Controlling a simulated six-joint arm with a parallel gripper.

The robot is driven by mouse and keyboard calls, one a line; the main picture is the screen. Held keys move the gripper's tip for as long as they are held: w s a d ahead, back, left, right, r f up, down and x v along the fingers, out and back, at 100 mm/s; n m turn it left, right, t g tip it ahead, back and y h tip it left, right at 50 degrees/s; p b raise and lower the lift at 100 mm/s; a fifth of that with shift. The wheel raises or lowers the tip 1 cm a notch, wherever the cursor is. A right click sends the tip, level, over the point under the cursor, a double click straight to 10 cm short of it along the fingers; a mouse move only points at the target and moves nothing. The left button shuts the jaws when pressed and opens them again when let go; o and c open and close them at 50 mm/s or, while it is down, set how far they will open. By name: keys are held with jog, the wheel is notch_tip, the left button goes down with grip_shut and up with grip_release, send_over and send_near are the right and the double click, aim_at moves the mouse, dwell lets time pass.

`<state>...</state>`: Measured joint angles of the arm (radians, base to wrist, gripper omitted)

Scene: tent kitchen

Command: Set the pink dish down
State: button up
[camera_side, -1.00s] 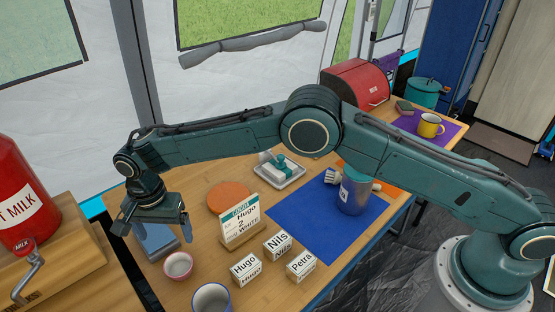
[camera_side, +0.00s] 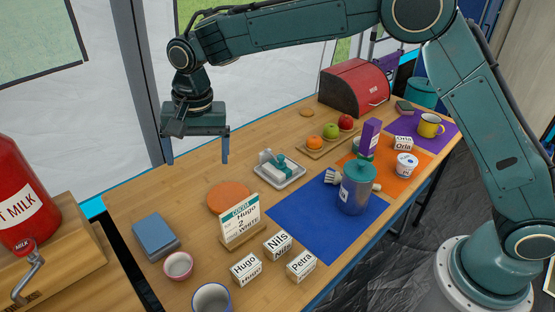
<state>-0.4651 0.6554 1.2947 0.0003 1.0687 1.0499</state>
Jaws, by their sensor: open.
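The pink dish (camera_side: 178,265), a small round bowl, stands upright on the wooden table at the lower left. It is beside the blue-grey box (camera_side: 156,237) and left of the Hugo name block (camera_side: 246,268). My gripper (camera_side: 197,156) is open and empty, pointing down, well above the table's back left part and apart from the dish. Nothing hides the dish.
A white-and-blue mug (camera_side: 211,298) is at the front edge. A blue mat (camera_side: 300,221) holds a grey-blue canister (camera_side: 357,187). A red bread bin (camera_side: 354,87) stands far back.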

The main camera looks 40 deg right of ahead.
jog(key=s+d+r+n+t, duration=0.2)
jog(key=s+d+r+n, duration=0.1)
jog(key=s+d+r, duration=1.25)
jog(key=s+d+f+n+t, duration=0.1)
jog(key=s+d+f+n, duration=0.1)
jog(key=s+d, duration=0.3)
jog(key=s+d+f+n+t, duration=0.1)
jog(key=s+d+f, duration=0.2)
jog(key=s, duration=1)
jog(key=shift+d+f+n+h, duration=0.3)
jog(key=shift+d+n, duration=0.1)
jog(key=shift+d, duration=0.7)
